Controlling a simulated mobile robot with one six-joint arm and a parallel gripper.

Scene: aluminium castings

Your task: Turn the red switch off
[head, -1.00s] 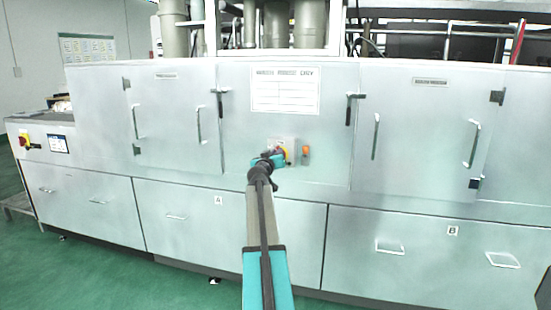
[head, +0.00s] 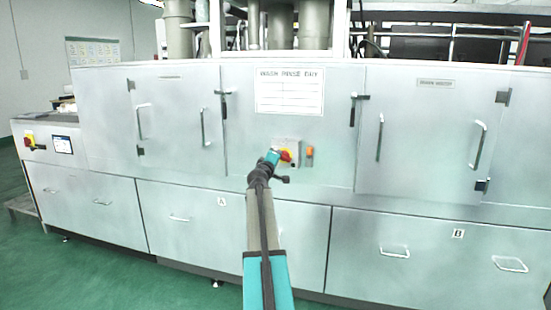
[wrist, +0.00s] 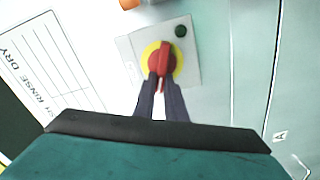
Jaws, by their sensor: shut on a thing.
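The red switch (wrist: 164,62) is a rotary handle on a round yellow plate, mounted on a grey panel on the machine's front. In the wrist view, my gripper (wrist: 158,82) has its two dark fingers on either side of the near end of the red handle, closed on it. The handle lies nearly in line with the fingers. In the head view, the red switch (head: 286,156) shows just right of my teal gripper (head: 273,156), which partly hides it and its panel. The fingertips are too small to make out there.
An orange item (head: 309,151) sits right of the switch panel. A dark round button (wrist: 180,31) is on the same panel. A second red-and-yellow switch (head: 29,140) and a small screen (head: 63,145) are at far left. Door handles (head: 379,137) stick out on the front.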

